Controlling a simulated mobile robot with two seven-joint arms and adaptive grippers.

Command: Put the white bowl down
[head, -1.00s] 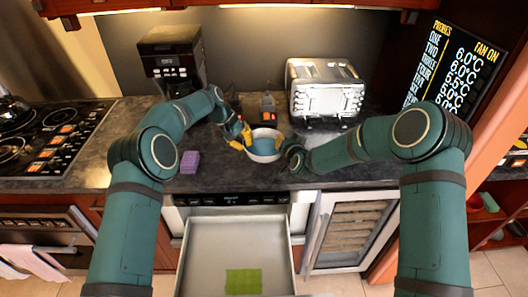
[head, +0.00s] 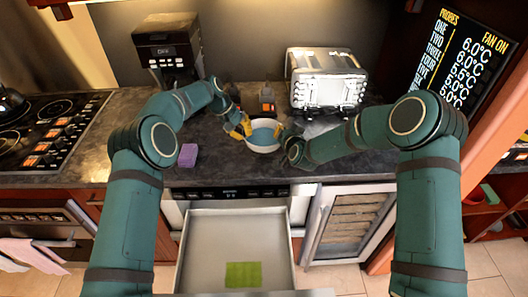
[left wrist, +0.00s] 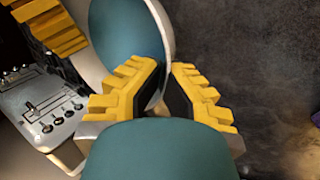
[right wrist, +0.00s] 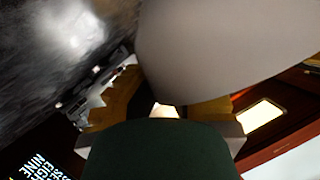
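In the left wrist view, the fingers (left wrist: 166,78) are shut on the rim, one on each side, with the bowl's teal inside (left wrist: 122,35) showing. My right gripper (head: 283,132) is at the right rim. In the right wrist view, the bowl's pale outer wall (right wrist: 225,50) hides part of one finger, and the fingers appear shut on the rim. Whether the bowl's base touches the counter is hidden.
The dark counter (head: 225,165) has a purple block (head: 188,155) at left, a coffee maker (head: 168,50) and a toaster (head: 326,80) at the back. Below, an open drawer (head: 212,245) holds a green square (head: 243,275). A stove (head: 45,130) is far left.

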